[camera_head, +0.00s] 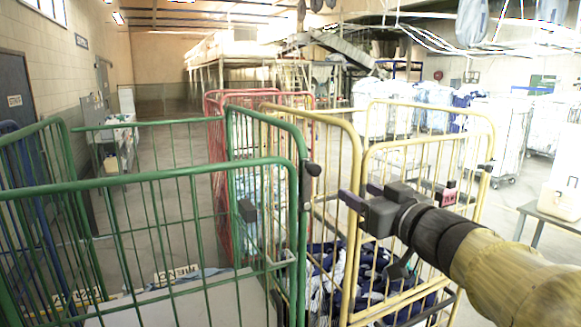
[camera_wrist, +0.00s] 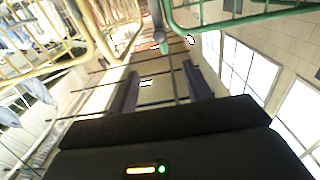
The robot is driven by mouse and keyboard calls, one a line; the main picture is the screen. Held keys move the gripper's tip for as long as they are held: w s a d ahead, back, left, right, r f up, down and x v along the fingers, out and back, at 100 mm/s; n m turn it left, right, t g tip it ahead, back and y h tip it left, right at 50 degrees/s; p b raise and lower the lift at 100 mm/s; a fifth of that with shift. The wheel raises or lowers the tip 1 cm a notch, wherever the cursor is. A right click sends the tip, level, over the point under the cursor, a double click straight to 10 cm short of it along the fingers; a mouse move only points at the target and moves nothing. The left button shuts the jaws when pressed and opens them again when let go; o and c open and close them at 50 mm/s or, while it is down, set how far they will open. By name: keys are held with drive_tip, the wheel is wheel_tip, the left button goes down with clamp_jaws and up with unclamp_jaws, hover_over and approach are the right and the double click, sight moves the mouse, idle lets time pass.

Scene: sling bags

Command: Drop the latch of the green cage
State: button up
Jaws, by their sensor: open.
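The green cage (camera_head: 180,176) stands at the left in the head view, with its front gate upright. A dark latch knob (camera_head: 313,169) sits near the top of its right front post. A second dark block (camera_head: 247,210) is on the bars further left. My gripper (camera_head: 362,195) is open and empty, to the right of the knob and a little lower, apart from it in the picture. In the wrist view my gripper (camera_wrist: 161,90) shows both dark fingers spread. The green frame (camera_wrist: 240,18) lies beyond them at the upper right, with a rounded knob (camera_wrist: 160,38) near its left end.
A yellow cage (camera_head: 428,140) holding dark blue and white cloth stands right beside the green one, under my arm. A red cage (camera_head: 214,150) is behind. A blue cage (camera_head: 38,190) is at the far left. White-filled cages (camera_head: 497,125) stand at the back right.

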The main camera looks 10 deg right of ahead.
sight(317, 169)
drive_tip(key=p+x, duration=0.3)
drive_tip(key=x, duration=1.4)
drive_tip(key=shift+w+a+f, duration=0.1)
drive_tip(key=shift+w, duration=0.1)
drive_tip(key=shift+s, duration=0.1)
clamp_jaws()
